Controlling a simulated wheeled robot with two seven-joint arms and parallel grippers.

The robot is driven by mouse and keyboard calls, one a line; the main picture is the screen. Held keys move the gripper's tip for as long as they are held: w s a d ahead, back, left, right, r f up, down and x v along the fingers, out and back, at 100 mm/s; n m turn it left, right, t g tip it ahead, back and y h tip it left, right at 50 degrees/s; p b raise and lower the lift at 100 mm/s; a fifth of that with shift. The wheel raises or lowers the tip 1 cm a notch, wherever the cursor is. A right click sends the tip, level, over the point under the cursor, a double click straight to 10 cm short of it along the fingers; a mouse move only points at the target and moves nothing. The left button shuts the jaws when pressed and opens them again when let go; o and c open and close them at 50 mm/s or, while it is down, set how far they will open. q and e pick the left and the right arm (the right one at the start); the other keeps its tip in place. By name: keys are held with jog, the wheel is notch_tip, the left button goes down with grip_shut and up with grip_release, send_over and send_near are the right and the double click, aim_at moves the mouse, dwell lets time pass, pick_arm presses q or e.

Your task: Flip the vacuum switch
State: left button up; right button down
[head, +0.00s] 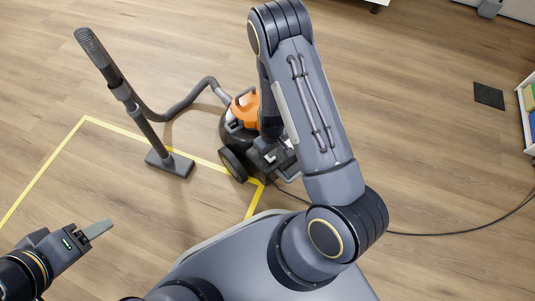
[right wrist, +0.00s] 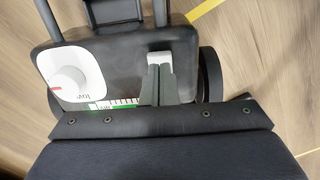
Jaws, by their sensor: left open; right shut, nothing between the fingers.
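The vacuum (head: 240,107) is black and orange and stands on the floor, partly hidden behind my right arm in the head view. The right wrist view shows its dark housing (right wrist: 120,52) from close by, with a white dial (right wrist: 70,72). A pale switch-like piece (right wrist: 160,60) sits on the housing at the tips of my right gripper (right wrist: 157,68). The right gripper is shut with nothing held; I cannot tell whether it touches that piece. My left gripper (head: 100,229) is open and empty above the floor at the lower left, well away from the vacuum.
The vacuum's hose (head: 185,106) runs left to an upright wand with a floor head (head: 170,163). A dark cable (head: 430,233) trails right across the floor. Yellow tape (head: 45,170) marks the floor. A shelf (head: 525,115) stands at the right edge. The floor is otherwise largely clear.

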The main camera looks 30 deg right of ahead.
jog(key=shift+f+b, duration=0.75)
jog(key=shift+f, duration=0.15)
dwell(0.8)
notch_tip(320, 180, up, 7)
jog(key=p, duration=0.5)
jog(key=shift+p, duration=0.35)
dwell(0.5)
